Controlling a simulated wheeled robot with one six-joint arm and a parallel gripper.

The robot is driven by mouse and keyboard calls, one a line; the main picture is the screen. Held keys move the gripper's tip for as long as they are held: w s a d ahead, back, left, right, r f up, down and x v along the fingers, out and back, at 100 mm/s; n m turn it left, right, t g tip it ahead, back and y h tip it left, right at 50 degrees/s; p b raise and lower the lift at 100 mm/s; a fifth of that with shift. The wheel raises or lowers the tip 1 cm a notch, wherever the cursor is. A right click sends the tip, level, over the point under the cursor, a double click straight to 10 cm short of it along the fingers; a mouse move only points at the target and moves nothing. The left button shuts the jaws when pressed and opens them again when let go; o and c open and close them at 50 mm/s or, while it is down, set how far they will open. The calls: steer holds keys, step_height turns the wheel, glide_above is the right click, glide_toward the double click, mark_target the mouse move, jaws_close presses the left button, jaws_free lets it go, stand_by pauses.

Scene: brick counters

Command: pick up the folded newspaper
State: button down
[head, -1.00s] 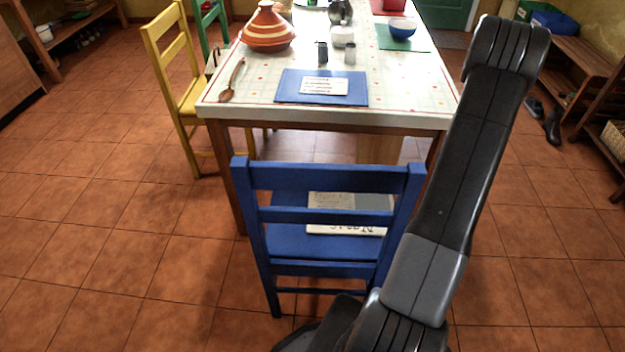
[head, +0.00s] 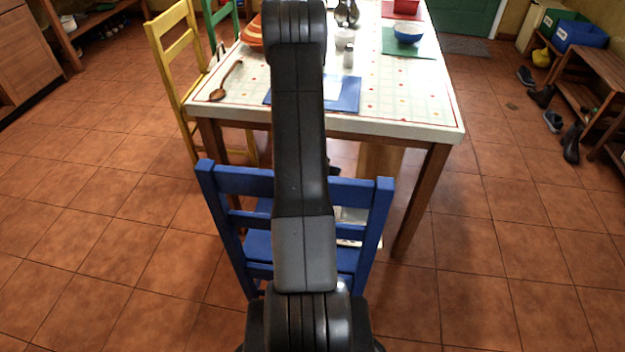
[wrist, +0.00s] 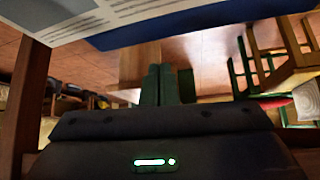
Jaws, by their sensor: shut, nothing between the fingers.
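The folded newspaper (head: 358,241) lies on the seat of the blue chair (head: 378,215). In the head view only a pale strip of it shows, right of my arm; the rest is hidden behind the arm and the chair's back. In the wrist view the newspaper (wrist: 125,12) fills the upper left, printed in grey lines, with a blue edge beside it. My gripper (wrist: 168,85) shows there as two dark green fingers, shut and empty, apart from the newspaper in the picture. In the head view the gripper is hidden behind my arm.
The table (head: 400,128) stands just beyond the blue chair. It bears a wooden spoon (head: 226,82), a blue mat (head: 348,96) and a blue bowl (head: 407,32). A yellow chair (head: 172,60) stands at left. The tiled floor right of the chair is clear.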

steer(key=b+x, duration=0.2)
steer(key=x, duration=0.8)
steer(key=shift+d+f, duration=0.1)
steer(key=shift+f, duration=0.15)
steer(key=shift+s+a+r+b, duration=0.1)
steer(key=shift+s+a+b, duration=0.2)
steer(key=shift+s+b, duration=0.35)
steer(key=shift+s+a+r+b, duration=0.1)
steer(key=shift+s+a+b, duration=0.15)
steer(key=shift+s+b, duration=0.35)
steer(key=shift+s+a+b, duration=0.25)
steer(key=shift+s+b, duration=0.15)
steer(key=shift+s, duration=0.15)
steer(key=shift+s+r, duration=0.15)
steer(key=shift+s+a, duration=0.1)
steer(key=shift+s+a+b, duration=0.1)
steer(key=shift+s+b, duration=0.2)
steer(key=s, duration=0.1)
steer(key=s+a+b, duration=0.1)
steer(key=s, duration=0.1)
steer(key=shift+s+a+b, duration=0.25)
steer(key=shift+b, duration=0.1)
steer(key=shift+s+a, duration=0.1)
steer(key=shift+s, duration=0.3)
